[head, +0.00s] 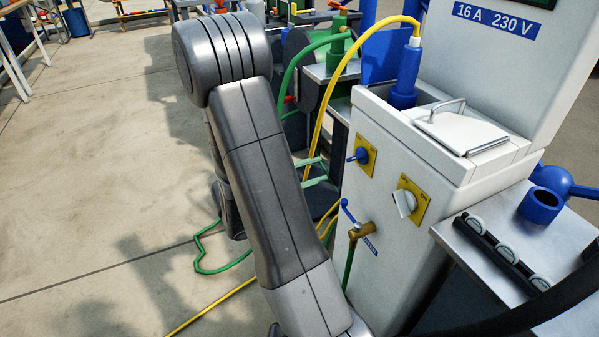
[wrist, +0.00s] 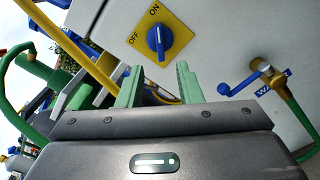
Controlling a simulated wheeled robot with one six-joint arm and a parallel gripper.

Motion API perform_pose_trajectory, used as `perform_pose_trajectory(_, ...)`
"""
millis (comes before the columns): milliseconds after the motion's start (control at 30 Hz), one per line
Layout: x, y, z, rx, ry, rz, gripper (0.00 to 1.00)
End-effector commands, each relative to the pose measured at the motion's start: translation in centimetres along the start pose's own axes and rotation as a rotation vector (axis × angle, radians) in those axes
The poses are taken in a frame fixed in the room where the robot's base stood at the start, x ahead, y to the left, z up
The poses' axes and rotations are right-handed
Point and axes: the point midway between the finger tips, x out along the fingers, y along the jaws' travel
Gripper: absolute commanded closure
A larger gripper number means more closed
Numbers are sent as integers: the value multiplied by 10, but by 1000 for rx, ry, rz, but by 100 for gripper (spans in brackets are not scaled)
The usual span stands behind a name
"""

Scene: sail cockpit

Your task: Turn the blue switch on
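The blue switch (head: 361,156) is a rotary knob on a yellow plate (head: 370,147) on the front of the white cabinet. In the wrist view the knob (wrist: 160,42) stands just beyond the fingertips, its long axis roughly up and down in the picture. OFF is printed left of it and ON above it. I cannot tell for sure which mark it points to. My gripper (wrist: 158,78) has two pale green fingers, apart with nothing between them. It also shows in the head view (head: 318,172), left of the switch and partly behind my arm.
A white knob (head: 404,203) on a yellow plate sits right of the switch. A tap with a blue lever (head: 349,212) juts out below. Yellow and green hoses (head: 318,110) hang left of the cabinet (head: 400,255). The concrete floor at left is clear.

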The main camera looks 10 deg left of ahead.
Motion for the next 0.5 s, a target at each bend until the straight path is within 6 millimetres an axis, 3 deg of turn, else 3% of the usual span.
perform_pose_trajectory(200,-27,1,0,0,2,1,68)
perform_pose_trajectory(500,-38,0,0,0,0,-1,68)
